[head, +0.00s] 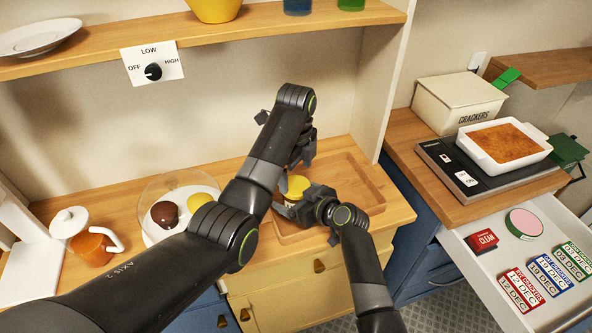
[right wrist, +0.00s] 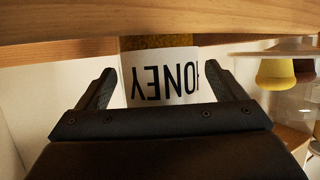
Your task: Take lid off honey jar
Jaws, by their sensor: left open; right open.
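The honey jar stands upright on the wooden counter, and its yellow lid (head: 296,186) is on top. Its HONEY label (right wrist: 160,78) appears upside down in the right wrist view, between the fingers of my right gripper (head: 290,203). That gripper is open around the jar's sides, with a finger on either side of the label. My left gripper (head: 302,160) is open and points down just above the lid. I cannot tell whether its fingers touch the lid. Much of the jar body is hidden in the head view by my right gripper.
A recessed wooden tray (head: 362,170) lies around and right of the jar. A plate with sweets under a clear dome (head: 165,185) and an orange teapot (head: 92,247) stand left. A shelf (head: 250,25) runs above. An open drawer (head: 478,262) is at right.

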